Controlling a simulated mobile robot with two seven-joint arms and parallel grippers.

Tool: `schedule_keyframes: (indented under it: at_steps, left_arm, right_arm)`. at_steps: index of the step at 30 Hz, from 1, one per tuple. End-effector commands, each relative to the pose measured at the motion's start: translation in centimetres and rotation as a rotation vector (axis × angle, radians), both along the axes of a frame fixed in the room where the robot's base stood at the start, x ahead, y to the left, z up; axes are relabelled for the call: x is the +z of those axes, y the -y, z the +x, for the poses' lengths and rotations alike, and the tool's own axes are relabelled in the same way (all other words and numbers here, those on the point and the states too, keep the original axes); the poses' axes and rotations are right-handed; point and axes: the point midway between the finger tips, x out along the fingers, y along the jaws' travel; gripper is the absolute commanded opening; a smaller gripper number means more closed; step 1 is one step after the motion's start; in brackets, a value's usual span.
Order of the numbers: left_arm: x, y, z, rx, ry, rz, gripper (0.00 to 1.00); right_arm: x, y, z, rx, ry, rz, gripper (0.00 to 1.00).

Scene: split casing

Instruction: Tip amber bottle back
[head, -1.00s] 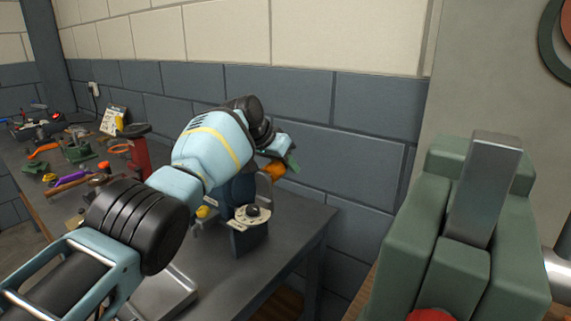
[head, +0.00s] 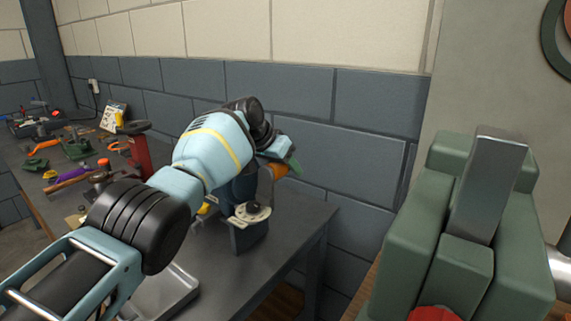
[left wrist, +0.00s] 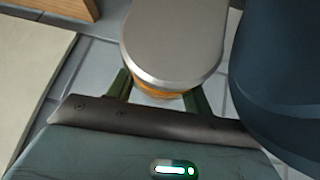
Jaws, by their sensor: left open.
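My left gripper (head: 288,162) reaches over the bench, next to a dark blue bench machine. An amber-orange thing (head: 279,171), probably the amber bottle, shows just below its fingers, mostly hidden by my arm. In the left wrist view the open green fingers (left wrist: 159,93) stand on both sides of an amber band (left wrist: 160,90). A rounded grey metal top (left wrist: 175,40) covers most of what lies between them. I cannot tell whether the fingers touch the amber thing or whether it is tilted. My right gripper is not in view.
The dark blue machine (head: 248,236) stands close beside my gripper and fills the right of the wrist view (left wrist: 285,70). A grey tray (head: 172,292) lies on the bench. Several tools clutter the bench's left end. A large green block assembly (head: 405,260) stands at the right.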

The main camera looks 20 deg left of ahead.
Motion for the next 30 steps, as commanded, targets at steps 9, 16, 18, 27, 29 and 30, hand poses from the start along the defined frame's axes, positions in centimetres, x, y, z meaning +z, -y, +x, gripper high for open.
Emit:
schedule_keyframes:
  at_steps: [9, 16, 18, 27, 29, 30]
  left_arm:
    - [2.1, -0.6, -0.7, 0.001, 0.011, -0.002, 0.51]
    - [4.3, -1.6, -2.2, 0.001, 0.01, -0.002, 0.51]
    - [4.8, -1.9, -2.6, 0.0, 0.008, 0.0, 0.51]
    - [6.1, -2.7, -3.8, 0.0, 0.0, 0.0, 0.51]
    - [6.1, -2.8, -3.9, 0.0, -0.002, 0.001, 0.51]
    - [6.1, -2.8, -3.9, 0.001, -0.002, 0.0, 0.51]
  right_arm:
    - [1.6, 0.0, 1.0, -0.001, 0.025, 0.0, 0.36]
    - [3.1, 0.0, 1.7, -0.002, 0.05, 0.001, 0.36]
    - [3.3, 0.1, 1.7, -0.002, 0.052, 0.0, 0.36]
    - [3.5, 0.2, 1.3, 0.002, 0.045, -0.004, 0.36]
    - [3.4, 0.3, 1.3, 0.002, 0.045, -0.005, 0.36]
    - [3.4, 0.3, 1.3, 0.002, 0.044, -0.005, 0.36]
